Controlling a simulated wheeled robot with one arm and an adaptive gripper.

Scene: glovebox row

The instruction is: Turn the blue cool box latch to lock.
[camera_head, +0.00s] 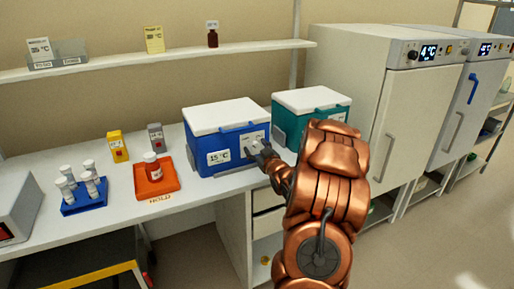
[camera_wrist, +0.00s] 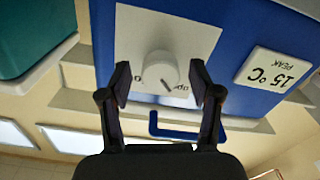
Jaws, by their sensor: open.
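The blue cool box (camera_head: 226,150) with a white lid stands on the bench, its "15 °C" label facing out. Its latch is a round white knob (camera_wrist: 157,70) on a pale plate (camera_wrist: 195,28), seen upside down in the wrist view. A short dark mark on the knob points to the lower right of that picture. Lettering on the plate is partly hidden by the knob. My gripper (camera_wrist: 162,84) is open, with one finger on each side of the knob and gaps showing. In the head view my gripper (camera_head: 258,149) is at the box front and covers the latch.
A teal cool box (camera_head: 300,103) stands just right of the blue one. An orange tray (camera_head: 166,183) with a red-labelled bottle and a blue rack (camera_head: 84,205) of vials lie to the left. White cabinets (camera_head: 370,80) stand at the right. A shelf (camera_head: 160,61) runs above.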

